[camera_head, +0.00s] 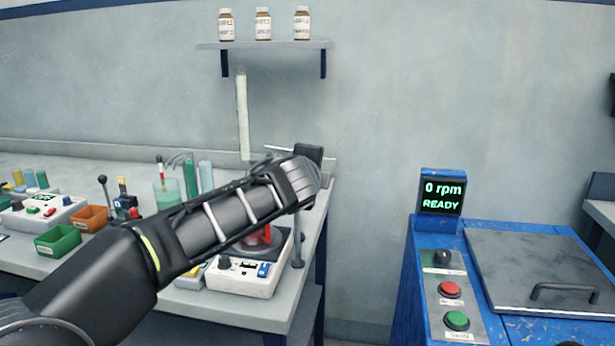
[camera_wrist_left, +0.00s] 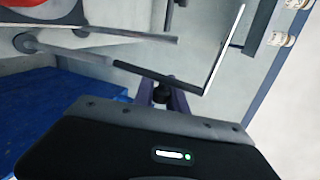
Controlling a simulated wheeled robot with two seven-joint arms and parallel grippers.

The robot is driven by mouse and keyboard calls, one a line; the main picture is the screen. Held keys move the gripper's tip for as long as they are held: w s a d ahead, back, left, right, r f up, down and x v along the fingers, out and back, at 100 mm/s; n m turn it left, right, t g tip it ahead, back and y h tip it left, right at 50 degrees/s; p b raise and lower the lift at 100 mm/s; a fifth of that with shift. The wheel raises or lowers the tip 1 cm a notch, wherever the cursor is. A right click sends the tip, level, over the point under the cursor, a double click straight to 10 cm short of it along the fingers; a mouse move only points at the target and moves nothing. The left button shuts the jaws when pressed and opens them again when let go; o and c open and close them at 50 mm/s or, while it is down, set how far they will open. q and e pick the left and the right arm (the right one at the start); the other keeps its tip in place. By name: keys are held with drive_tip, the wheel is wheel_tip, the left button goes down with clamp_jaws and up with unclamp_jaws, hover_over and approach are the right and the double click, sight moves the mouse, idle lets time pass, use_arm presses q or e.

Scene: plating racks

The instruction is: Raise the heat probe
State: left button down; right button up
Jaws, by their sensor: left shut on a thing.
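The hotplate (camera_head: 241,280) stands at the front right of the bench, with a red-filled vessel (camera_head: 262,238) on it, partly behind my arm. The heat probe's stand has a post (camera_head: 297,255) beside the hotplate and a thin pale cross rod (camera_head: 283,149) at the top. In the head view my wrist hides the fingers and most of the probe. My right gripper is not in view.
Glassware (camera_head: 190,180), a green bin (camera_head: 57,240) and an orange bin (camera_head: 91,218) stand on the bench to the left. A shelf (camera_head: 265,44) with brown bottles hangs above. A blue machine (camera_head: 405,290) stands right, across a gap from the bench.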

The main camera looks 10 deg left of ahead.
use_arm(q)
drive_tip(key=shift+d+f+m+y, duration=0.2)
drive_tip(key=shift+d+m+y, duration=0.1)
drive_tip(key=shift+m, duration=0.2)
drive_tip(key=c, duration=1.3)
unclamp_jaws()
drive_tip(key=shift+c, duration=0.2)
drive_tip(key=shift+s, duration=0.1)
drive_tip(key=b+v, duration=0.1)
drive_tip(key=v, duration=0.6)
drive_tip(key=shift+s, duration=0.25)
drive_tip(key=shift+d, duration=0.1)
